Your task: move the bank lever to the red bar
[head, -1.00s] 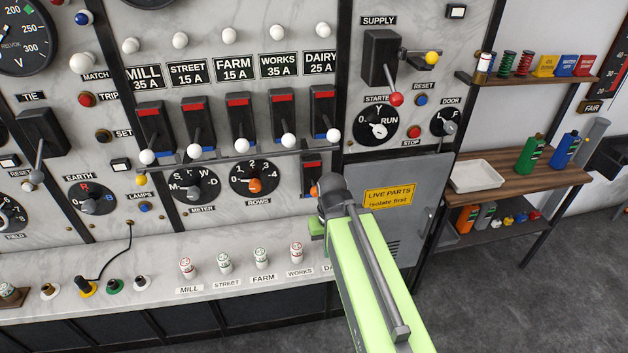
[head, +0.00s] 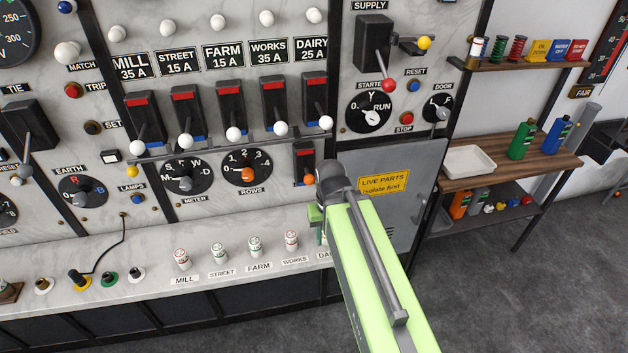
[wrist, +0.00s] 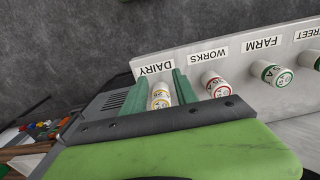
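No label reading "bank" is legible. A separate lever with an orange knob (head: 308,179) sits below the DAIRY switch; its black housing has a red bar (head: 304,152) at the top. The knob is at the low end, away from that bar, beside a blue mark. My gripper (head: 318,222) is just below and right of this lever, apart from it, and partly hidden by my arm. In the wrist view, the two green fingers (wrist: 163,77) are spread and hold nothing. The white DAIRY fuse (wrist: 160,97) shows between them; contact cannot be told.
Several white-knobbed switches (head: 233,133) stand left, knobs low, with a rail (head: 232,146) across them. The grey LIVE PARTS door (head: 405,205) is to the right. Labelled fuses (head: 255,247) stand on the bench below. A wooden shelf (head: 510,170) with bottles is further right.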

